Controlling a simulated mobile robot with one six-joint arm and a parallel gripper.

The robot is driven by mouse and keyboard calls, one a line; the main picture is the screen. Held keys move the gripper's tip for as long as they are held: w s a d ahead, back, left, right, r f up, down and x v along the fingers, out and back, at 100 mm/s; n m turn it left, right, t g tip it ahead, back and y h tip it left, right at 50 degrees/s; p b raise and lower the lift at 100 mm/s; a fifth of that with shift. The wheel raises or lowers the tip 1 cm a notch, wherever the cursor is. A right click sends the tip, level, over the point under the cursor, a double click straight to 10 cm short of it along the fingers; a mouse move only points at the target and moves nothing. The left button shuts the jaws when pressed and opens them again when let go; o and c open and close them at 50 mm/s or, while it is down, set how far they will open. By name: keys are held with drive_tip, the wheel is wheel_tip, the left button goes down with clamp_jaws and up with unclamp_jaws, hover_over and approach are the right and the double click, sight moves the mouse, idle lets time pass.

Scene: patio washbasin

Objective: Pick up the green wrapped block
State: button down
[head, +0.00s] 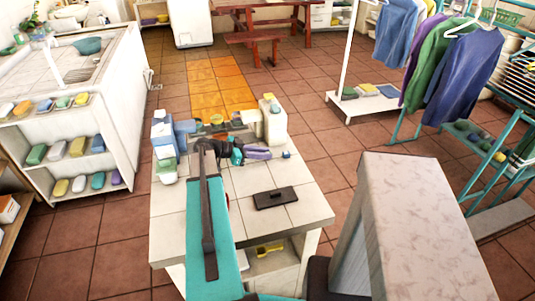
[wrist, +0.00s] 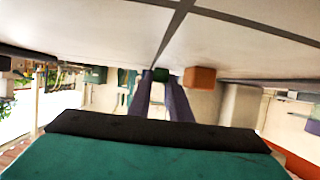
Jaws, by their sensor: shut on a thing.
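My gripper (head: 270,153) is low over the back right part of the white-tiled table (head: 235,190), with its purple-grey fingers pointing right. In the wrist view, the fingers (wrist: 161,80) run close together, shut on a small green block (wrist: 161,76) at their tips. The block is seen end-on, close to the tiled surface; I cannot tell if it touches it. The head view does not show clearly how the fingers grip it.
An orange-brown block (wrist: 199,78) shows beside the fingertips in the wrist view. Blue and white containers (head: 163,140) stand at the back left, a cream bottle (head: 273,122) at the back right.

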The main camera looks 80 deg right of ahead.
drive_tip(key=shift+r, duration=0.1)
wheel_tip(320, 180, up, 10)
drive_tip(key=b, duration=0.2)
idle(0.8)
idle(0.4)
